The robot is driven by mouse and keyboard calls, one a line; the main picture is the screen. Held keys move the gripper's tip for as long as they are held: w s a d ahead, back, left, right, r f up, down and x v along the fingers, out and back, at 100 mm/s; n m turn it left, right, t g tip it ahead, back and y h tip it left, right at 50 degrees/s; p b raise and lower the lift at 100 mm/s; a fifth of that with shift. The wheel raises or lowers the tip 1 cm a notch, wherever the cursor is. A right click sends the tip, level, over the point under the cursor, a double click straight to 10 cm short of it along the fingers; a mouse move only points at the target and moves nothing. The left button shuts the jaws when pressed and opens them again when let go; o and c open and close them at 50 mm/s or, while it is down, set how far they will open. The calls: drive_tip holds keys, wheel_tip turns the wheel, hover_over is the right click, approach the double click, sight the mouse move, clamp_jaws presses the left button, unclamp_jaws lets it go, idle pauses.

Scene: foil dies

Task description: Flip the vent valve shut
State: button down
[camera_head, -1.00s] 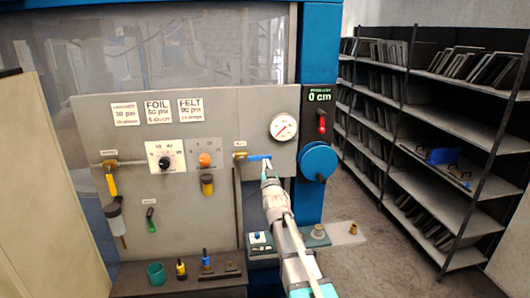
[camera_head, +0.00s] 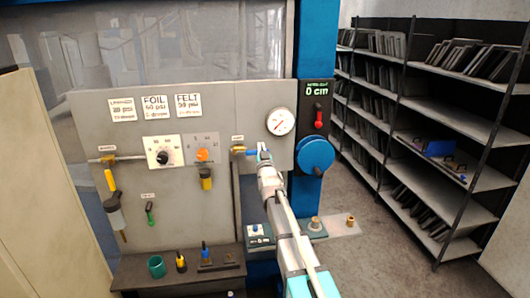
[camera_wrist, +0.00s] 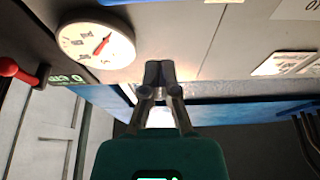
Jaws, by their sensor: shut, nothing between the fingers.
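A brass valve (camera_head: 238,151) with a blue lever (camera_head: 251,153) is on the grey panel, left of the round gauge. The lever lies about level, pointing right. The small label above it is too blurred to read, so I cannot confirm it is the vent valve. My gripper (camera_head: 263,147) is shut and empty at the lever's right end and hides its tip. In the wrist view my gripper (camera_wrist: 160,70) has its fingertips together, facing the panel. A blue strip (camera_wrist: 140,1), apparently the lever, shows at that view's top edge. Whether they touch is unclear.
The gauge (camera_head: 281,121) is close to the right of my gripper, with a red lever (camera_head: 319,118) and blue round knob (camera_head: 316,155) beyond. Other valves with yellow (camera_head: 109,181) and green (camera_head: 150,213) handles are further left. A shelf unit (camera_head: 475,125) stands at right.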

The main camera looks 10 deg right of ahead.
drive_tip(key=shift+w+f+b, duration=0.7)
drive_tip(key=shift+w+b, duration=0.05)
drive_tip(key=shift+w, duration=0.2)
drive_tip(key=shift+w+f+b, duration=0.65)
drive_tip(key=shift+w+b, duration=0.1)
drive_tip(key=shift+w, duration=0.15)
